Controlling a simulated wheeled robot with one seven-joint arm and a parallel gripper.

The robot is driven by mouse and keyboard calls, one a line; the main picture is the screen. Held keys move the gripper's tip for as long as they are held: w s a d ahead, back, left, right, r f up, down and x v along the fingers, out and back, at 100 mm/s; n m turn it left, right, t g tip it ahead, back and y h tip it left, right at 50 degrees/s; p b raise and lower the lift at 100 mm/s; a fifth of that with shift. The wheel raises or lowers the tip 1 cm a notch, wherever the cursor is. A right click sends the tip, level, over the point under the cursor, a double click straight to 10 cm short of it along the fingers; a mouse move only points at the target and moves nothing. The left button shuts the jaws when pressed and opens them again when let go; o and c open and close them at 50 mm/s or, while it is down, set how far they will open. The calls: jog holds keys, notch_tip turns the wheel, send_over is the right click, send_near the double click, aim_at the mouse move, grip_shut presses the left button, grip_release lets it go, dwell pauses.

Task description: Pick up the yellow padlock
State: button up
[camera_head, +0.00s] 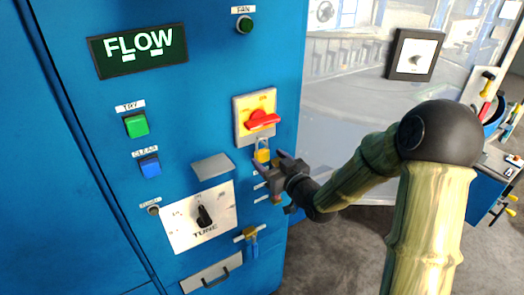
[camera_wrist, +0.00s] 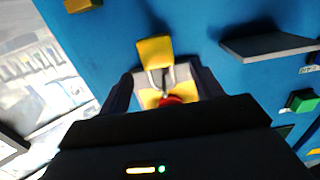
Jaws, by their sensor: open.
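The yellow padlock (camera_head: 262,156) hangs below the red rotary switch (camera_head: 262,120) on its yellow plate, on the blue cabinet front. In the wrist view the padlock body (camera_wrist: 154,51) lies above its pale shackle, with part of the red switch (camera_wrist: 170,101) below it. My gripper (camera_head: 270,171) is open, just below and right of the padlock in the head view. In the wrist view my gripper's dark fingers (camera_wrist: 165,82) stand on either side of the shackle, with the padlock body between and beyond their tips. I cannot tell whether they touch it.
A grey ledge (camera_head: 212,166) juts out left of the padlock, above the TUNE panel (camera_head: 190,225). A key-like part with a blue tag (camera_head: 252,240) hangs below. Green (camera_head: 136,125) and blue (camera_head: 150,166) buttons are further left. A glass panel (camera_head: 345,110) is at right.

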aim_at(264, 153)
dwell(0.3)
jog(key=p+x, duration=0.3)
jog(key=x, duration=0.1)
jog(key=shift+w, duration=0.15)
jog(key=shift+w+a+f, duration=0.15)
jog(key=shift+w+a, duration=0.15)
jog(key=shift+w, duration=0.1)
jog(key=c, duration=1.1)
jog(key=shift+b, duration=0.4)
